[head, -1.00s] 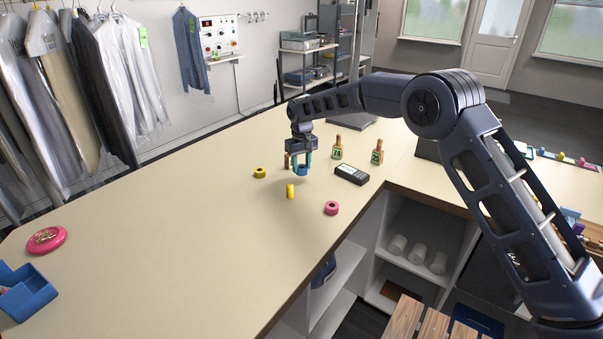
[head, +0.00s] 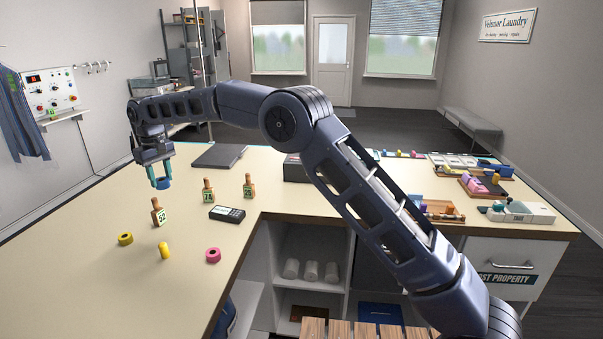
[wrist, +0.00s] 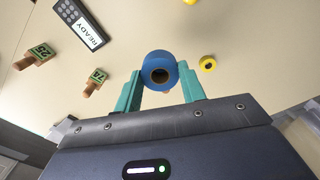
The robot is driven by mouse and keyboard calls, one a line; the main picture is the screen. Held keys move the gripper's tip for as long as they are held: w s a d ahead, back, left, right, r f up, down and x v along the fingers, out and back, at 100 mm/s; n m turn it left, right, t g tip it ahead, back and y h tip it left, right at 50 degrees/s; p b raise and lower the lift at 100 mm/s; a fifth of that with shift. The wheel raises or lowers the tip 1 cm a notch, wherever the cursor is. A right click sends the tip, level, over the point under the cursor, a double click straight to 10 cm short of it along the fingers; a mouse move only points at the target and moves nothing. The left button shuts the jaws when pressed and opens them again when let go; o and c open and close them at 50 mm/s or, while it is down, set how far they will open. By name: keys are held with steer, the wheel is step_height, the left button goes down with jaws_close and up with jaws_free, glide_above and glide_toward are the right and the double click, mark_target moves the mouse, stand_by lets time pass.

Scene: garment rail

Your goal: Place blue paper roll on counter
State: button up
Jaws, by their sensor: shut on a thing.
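My gripper (head: 160,182) is shut on the blue paper roll (head: 163,183), holding it between its teal fingers. In the wrist view the blue roll (wrist: 160,72) sits between the fingertips, its hollow core facing the camera. In the head view the gripper is over the far left part of the cream counter (head: 80,275), behind the numbered tag 52 (head: 158,211). The roll appears to be above the counter; the exact gap is hard to tell.
A yellow roll (head: 125,239), another yellow roll (head: 164,251) and a pink roll (head: 213,255) stand on the counter. Tags 74 (head: 208,190) and 25 (head: 248,186) and a card terminal (head: 227,214) are to the right. A dark flat slab (head: 219,156) lies behind. The front left counter is clear.

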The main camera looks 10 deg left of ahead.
steer(key=w+d+r+m, duration=0.1)
steer(key=w+d+m, duration=0.6)
steer(key=w+d, duration=2.6)
steer(key=w+d+m, duration=0.1)
steer(key=w+d, duration=0.1)
steer(key=d, duration=0.7)
steer(key=w+d+m, duration=0.1)
steer(key=w+d, duration=0.2)
steer(key=d, duration=0.6)
steer(key=d+m, duration=0.5)
steer(key=d, duration=2.6)
steer(key=s+d+m, duration=0.2)
steer(key=s+d, duration=0.3)
steer(key=d, duration=0.4)
steer(key=s+d+f+m, duration=0.15)
steer(key=s+d, duration=0.25)
steer(key=d, duration=0.6)
steer(key=s+d+m, duration=0.2)
steer(key=s+d, duration=0.3)
steer(key=d, duration=0.4)
step_height(320, 180, down, 19)
steer(key=shift+s+f, duration=0.1)
steer(key=shift+f, duration=0.1)
